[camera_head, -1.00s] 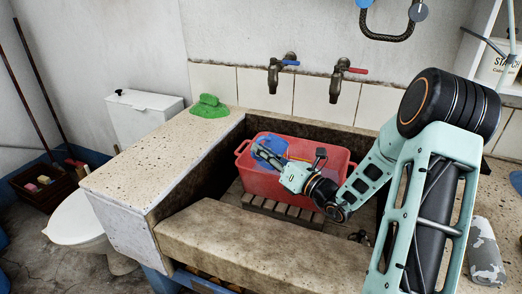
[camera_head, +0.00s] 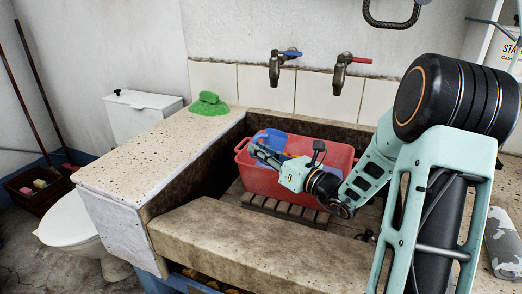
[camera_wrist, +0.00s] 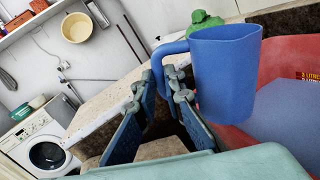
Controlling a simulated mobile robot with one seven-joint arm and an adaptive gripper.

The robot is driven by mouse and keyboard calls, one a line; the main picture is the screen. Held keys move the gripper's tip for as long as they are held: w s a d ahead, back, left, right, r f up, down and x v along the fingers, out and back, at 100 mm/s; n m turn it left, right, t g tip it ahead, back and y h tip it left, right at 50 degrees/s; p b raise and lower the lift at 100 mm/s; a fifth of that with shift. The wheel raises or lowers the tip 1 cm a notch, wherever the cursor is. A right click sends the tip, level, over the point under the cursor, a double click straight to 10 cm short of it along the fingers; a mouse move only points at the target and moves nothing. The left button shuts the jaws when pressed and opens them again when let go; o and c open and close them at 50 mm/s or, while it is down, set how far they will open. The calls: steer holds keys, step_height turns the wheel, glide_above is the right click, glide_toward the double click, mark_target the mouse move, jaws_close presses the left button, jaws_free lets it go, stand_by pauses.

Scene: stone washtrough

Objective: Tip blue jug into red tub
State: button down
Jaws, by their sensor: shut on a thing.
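The blue jug (camera_head: 271,138) is over the left part of the red tub (camera_head: 339,160), near its back left corner. In the wrist view the jug (camera_wrist: 227,72) shows its closed side, with its handle to the left. My gripper (camera_wrist: 172,80) is shut on the jug's handle. In the head view my gripper (camera_head: 259,151) reaches over the tub from the right. The tub (camera_wrist: 290,64) shows behind the jug in the wrist view, with a flat blue surface inside it. The inside of the jug is hidden in the wrist view.
The tub stands on a wooden slatted rack (camera_head: 262,203) in the stone trough (camera_head: 230,240). A green object (camera_head: 208,104) lies on the ledge at the left. Two taps, blue-handled (camera_head: 281,66) and red-handled (camera_head: 343,70), hang above the trough. A grey patterned object (camera_head: 502,243) is at the right.

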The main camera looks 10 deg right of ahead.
steer(key=shift+r+p, duration=0.35)
steer(key=shift+p, duration=0.75)
steer(key=shift+f+p, duration=0.1)
steer(key=shift+p, duration=0.5)
step_height(320, 180, down, 3)
steer(key=n+b, duration=0.3)
steer(key=b, duration=0.2)
steer(key=shift+a+f+g, duration=0.15)
steer(key=shift+g, duration=0.15)
steer(key=shift+n, duration=0.3)
